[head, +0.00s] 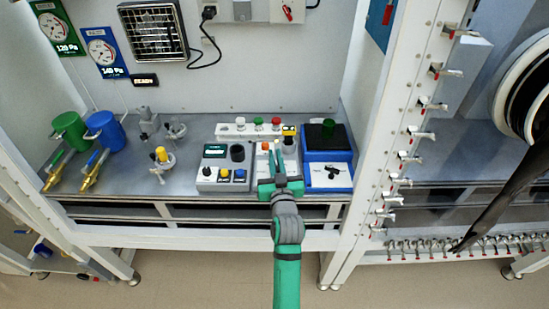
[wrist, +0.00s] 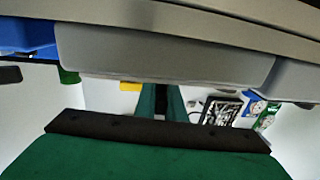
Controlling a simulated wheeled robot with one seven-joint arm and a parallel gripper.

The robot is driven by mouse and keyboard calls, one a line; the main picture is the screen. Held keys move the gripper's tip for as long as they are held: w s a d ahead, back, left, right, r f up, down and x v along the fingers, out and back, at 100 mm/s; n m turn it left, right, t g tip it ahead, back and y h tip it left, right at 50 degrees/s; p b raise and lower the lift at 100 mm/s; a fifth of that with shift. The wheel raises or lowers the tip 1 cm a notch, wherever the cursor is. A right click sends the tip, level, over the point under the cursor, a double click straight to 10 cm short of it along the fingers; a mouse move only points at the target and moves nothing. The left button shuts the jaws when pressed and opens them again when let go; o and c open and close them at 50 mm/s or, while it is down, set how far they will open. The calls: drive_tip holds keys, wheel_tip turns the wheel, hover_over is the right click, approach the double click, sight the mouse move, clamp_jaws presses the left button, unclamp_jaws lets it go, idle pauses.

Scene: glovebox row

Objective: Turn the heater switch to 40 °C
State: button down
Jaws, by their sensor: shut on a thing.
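My gripper (head: 277,170) is at the front of the middle grey control box (head: 263,149) on the bench. That box has an orange and a pale button on top. The fingers are close together at its front, shut on what appears to be the heater switch, which they hide along with any markings. In the wrist view my green fingers (wrist: 160,100) reach to the grey box (wrist: 170,52), which covers their tips. The switch's setting cannot be read.
Behind is a white strip of coloured buttons (head: 240,128). A white frame post (head: 378,140) stands right. A wall heater (head: 153,32) hangs behind.

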drive_tip(key=shift+a+h, duration=0.1)
drive_tip(key=shift+h, duration=0.2)
drive_tip(key=shift+d+m+h, duration=0.3)
drive_tip(key=shift+m+h, duration=0.55)
drive_tip(key=shift+h, duration=0.4)
drive_tip(key=shift+d+m+h, duration=0.25)
drive_tip(key=shift+m+h, duration=0.6)
drive_tip(key=shift+h, duration=0.4)
drive_tip(key=shift+s+d+r+m+g+h, duration=0.1)
drive_tip(key=shift+d+m+g+h, duration=0.2)
drive_tip(key=shift+m+h, duration=0.55)
drive_tip(key=shift+d+m+g+h, duration=0.2)
drive_tip(key=shift+m+g+h, duration=0.3)
drive_tip(key=shift+h, duration=0.65)
drive_tip(key=shift+d, duration=0.1)
drive_tip(key=c, duration=1.8)
unclamp_jaws()
drive_tip(key=shift+c, duration=0.2)
drive_tip(key=v, duration=1.1)
